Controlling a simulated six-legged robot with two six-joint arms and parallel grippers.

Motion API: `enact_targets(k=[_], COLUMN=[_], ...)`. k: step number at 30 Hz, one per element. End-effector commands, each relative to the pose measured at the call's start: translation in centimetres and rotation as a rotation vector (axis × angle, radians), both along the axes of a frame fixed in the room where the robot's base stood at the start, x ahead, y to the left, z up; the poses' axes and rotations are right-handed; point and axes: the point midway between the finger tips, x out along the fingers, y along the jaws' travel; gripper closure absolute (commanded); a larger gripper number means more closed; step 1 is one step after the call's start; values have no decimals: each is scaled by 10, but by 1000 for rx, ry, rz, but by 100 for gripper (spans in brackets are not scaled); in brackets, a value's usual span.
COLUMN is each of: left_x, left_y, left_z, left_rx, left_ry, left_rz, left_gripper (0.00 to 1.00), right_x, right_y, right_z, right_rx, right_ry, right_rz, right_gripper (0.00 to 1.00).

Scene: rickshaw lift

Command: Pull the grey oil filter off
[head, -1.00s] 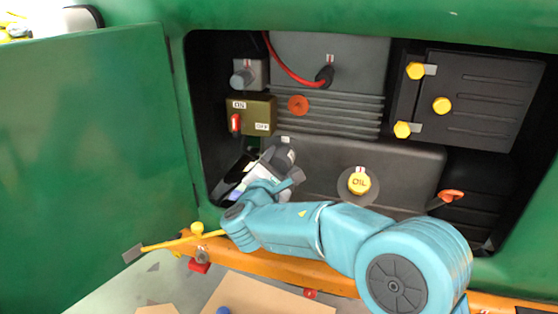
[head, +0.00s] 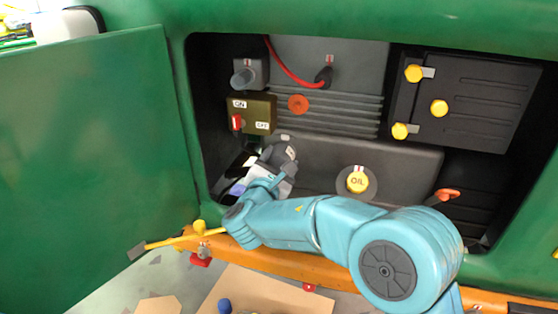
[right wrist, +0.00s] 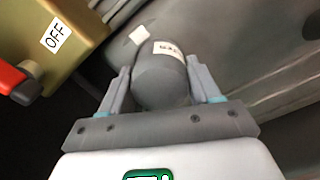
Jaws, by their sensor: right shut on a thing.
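The grey oil filter (head: 285,152) is a dark grey cylinder low at the left inside the engine bay, below the switch box. In the right wrist view the filter (right wrist: 160,82) sits between the two fingers and carries a white label. My right gripper (right wrist: 159,88) is shut on it, with one finger on each side. In the head view the right gripper (head: 277,168) is partly hidden by its own wrist. The filter's mounting end is hard to make out, so I cannot tell whether it is still seated. My left gripper is not in view.
The olive switch box (head: 252,114) with a red lever is just above the filter. A yellow oil cap (head: 357,181) is to the right. The open green door (head: 90,170) stands at the left, and an orange beam (head: 290,268) runs along the bay's bottom edge.

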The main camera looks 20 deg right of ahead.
Motion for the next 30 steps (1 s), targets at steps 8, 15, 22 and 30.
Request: enact_targets(k=[8,15,22,30], left_x=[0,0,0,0], left_y=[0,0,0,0], left_z=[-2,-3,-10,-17], left_rx=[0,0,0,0], left_ry=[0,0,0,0], left_rz=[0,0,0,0], left_gripper=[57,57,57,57], right_x=[-3,-5,-14,-26], right_y=[0,3,10,18], right_z=[6,5,2,1], right_rx=[1,1,1,3], right_ry=[-16,-12,-9,-7], right_rz=[-5,-4,-1,-1], right_gripper=[74,74,74,74])
